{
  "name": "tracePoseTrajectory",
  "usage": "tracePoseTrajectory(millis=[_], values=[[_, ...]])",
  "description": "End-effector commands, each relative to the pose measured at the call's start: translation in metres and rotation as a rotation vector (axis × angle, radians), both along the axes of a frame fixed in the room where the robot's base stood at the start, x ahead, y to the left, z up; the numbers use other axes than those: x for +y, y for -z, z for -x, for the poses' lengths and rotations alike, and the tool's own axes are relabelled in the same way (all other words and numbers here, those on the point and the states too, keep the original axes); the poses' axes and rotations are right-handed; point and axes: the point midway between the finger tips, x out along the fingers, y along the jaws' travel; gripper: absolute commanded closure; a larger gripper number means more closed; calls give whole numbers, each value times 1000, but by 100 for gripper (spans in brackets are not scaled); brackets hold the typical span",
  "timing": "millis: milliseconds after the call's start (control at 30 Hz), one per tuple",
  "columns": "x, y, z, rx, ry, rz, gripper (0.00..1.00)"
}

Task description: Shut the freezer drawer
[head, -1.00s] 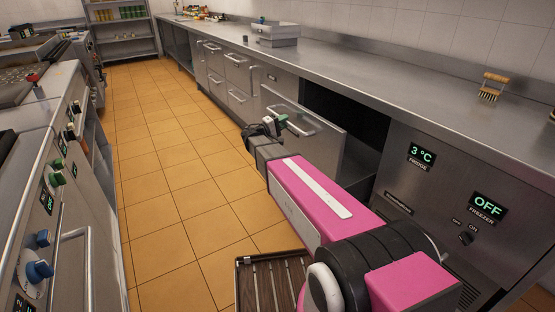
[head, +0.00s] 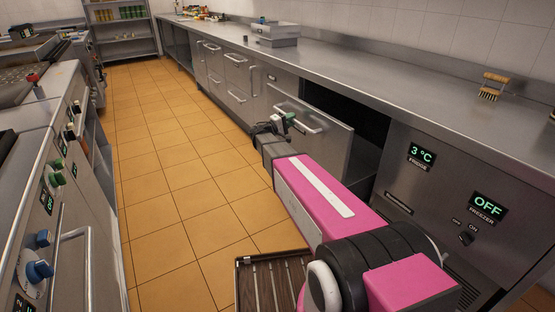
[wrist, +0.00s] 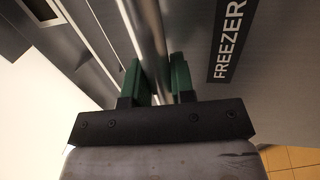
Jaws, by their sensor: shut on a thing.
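The freezer drawer (head: 325,140) is a steel front standing out from the counter, with a dark gap behind it. Its bar handle (head: 305,123) runs along the upper front. My gripper (head: 285,122) is at the left part of this handle. In the wrist view my gripper (wrist: 161,82) has its green fingers on either side of the handle bar (wrist: 148,40), shut on it. A FREEZER label (wrist: 229,42) shows on the drawer front beside the bar. The inside of the drawer is mostly hidden.
A control panel (head: 455,185) reads 3 °C for the fridge and OFF for the freezer. The steel counter (head: 370,85) carries a brush (head: 492,87) and a grey box (head: 279,36). Cooking units (head: 40,190) line the left.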

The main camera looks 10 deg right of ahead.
Motion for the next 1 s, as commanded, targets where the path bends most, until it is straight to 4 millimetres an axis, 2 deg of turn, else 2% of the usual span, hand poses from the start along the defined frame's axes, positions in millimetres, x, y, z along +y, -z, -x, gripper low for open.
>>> tracePoseTrajectory(millis=[467,1000], values=[[-5,1,-2,1,0,-3,100],[-34,1,-14,1,1,-3,100]])
